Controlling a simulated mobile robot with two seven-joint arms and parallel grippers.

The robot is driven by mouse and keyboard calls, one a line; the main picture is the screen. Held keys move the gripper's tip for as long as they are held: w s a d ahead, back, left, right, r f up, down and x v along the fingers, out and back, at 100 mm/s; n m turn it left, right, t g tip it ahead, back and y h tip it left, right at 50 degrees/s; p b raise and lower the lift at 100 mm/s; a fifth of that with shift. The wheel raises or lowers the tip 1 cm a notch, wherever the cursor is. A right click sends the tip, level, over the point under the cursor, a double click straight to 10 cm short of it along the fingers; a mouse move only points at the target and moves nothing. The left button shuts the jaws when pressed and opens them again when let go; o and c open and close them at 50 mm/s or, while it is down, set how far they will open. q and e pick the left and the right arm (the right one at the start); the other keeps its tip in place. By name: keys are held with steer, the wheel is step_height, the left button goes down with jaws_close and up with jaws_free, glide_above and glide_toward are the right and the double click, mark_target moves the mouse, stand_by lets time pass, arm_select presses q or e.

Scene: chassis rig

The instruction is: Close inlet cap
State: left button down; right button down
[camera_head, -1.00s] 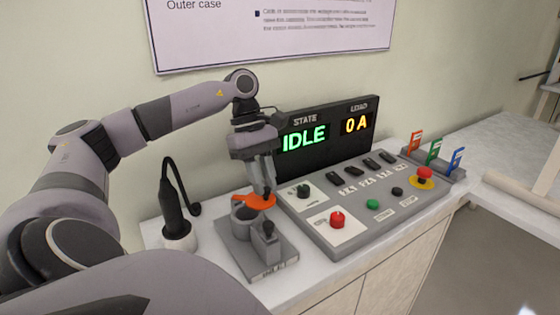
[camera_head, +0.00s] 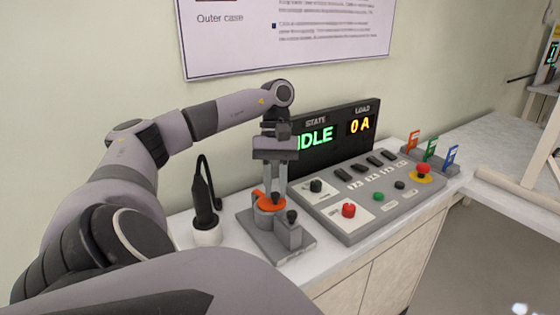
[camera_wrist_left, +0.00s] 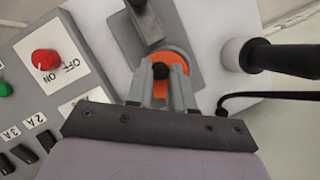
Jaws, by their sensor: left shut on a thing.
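The orange inlet cap (camera_head: 271,201) lies over the round grey inlet (camera_head: 266,217) on the grey block fixture. In the left wrist view the orange cap (camera_wrist_left: 172,64) shows with a black knob (camera_wrist_left: 160,71) on it. My left gripper (camera_head: 274,196) points down at the cap from above. Its two fingers stand on either side of the black knob and are shut on it; they also show in the left wrist view (camera_wrist_left: 160,92). Part of the cap is hidden behind the fingers. My right gripper is not in view.
A control panel (camera_head: 372,196) with a red knob, buttons and switches stands right of the fixture. A display (camera_head: 350,128) reads IDLE and 0 A behind it. A black corded tool (camera_head: 204,205) stands in a white holder at left.

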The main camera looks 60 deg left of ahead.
arm_select(q)
steer(key=shift+s+d+m+g+y, duration=0.15)
steer(key=shift+s+m+g+y, duration=0.25)
steer(key=shift+m, duration=0.6)
steer(key=shift+s, duration=0.15)
steer(key=c, duration=1)
jaws_free()
steer(key=shift+r, duration=0.1)
steer(key=p+v, duration=0.5)
steer(key=shift+r, duration=0.25)
steer(key=shift+p+v, duration=0.8)
steer(key=shift+p, duration=0.15)
steer(key=shift+f, duration=0.1)
